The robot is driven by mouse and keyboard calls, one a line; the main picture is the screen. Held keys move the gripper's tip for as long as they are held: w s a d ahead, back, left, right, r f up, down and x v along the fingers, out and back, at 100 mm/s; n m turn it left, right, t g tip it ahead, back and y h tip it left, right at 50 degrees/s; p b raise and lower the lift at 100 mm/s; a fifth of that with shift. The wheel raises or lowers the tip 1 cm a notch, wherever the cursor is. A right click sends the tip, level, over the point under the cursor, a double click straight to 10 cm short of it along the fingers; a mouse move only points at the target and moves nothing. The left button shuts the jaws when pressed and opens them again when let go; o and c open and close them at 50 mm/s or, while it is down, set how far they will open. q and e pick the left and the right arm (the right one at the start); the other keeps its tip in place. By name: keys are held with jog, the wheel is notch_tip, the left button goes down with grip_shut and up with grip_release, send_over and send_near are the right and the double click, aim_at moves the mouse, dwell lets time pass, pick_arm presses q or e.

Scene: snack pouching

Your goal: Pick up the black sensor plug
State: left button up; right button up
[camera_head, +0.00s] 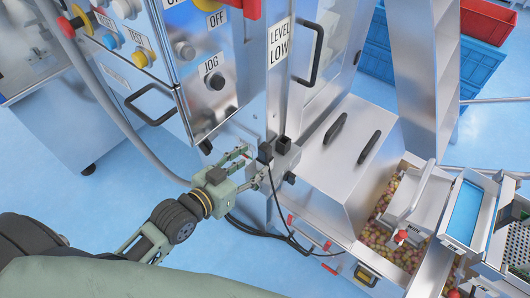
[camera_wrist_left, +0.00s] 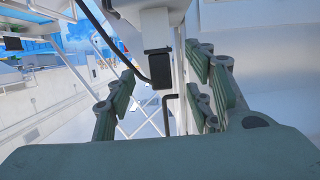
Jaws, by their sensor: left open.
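The black sensor plug (camera_head: 265,152) sits at a grey metal block (camera_head: 286,160) on the front corner of the machine, with a thin black cable hanging down from it. In the left wrist view the plug (camera_wrist_left: 160,68) is a dark block under a pale housing, ahead of the palm. My left gripper (camera_head: 252,167) is open, with its fingers pointing at the plug. In the left wrist view the fingers of the gripper (camera_wrist_left: 164,78) stand apart on either side of the plug; I cannot tell whether they touch it. My right gripper is not in view.
A second black piece (camera_head: 283,146) stands on the block just right of the plug. The control cabinet (camera_head: 212,112) rises behind, with a grey hose on its left. A steel cover (camera_head: 338,154) and a bin of small snacks (camera_head: 394,247) are to the right. Blue floor is open at left.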

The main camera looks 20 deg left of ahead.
aim_at(261, 157)
pick_arm(q)
jog(key=p+x, duration=0.1)
jog(key=x, duration=0.3)
jog(key=shift+w+f, duration=0.15)
jog(key=shift+w, duration=0.1)
jog(key=c, duration=1.1)
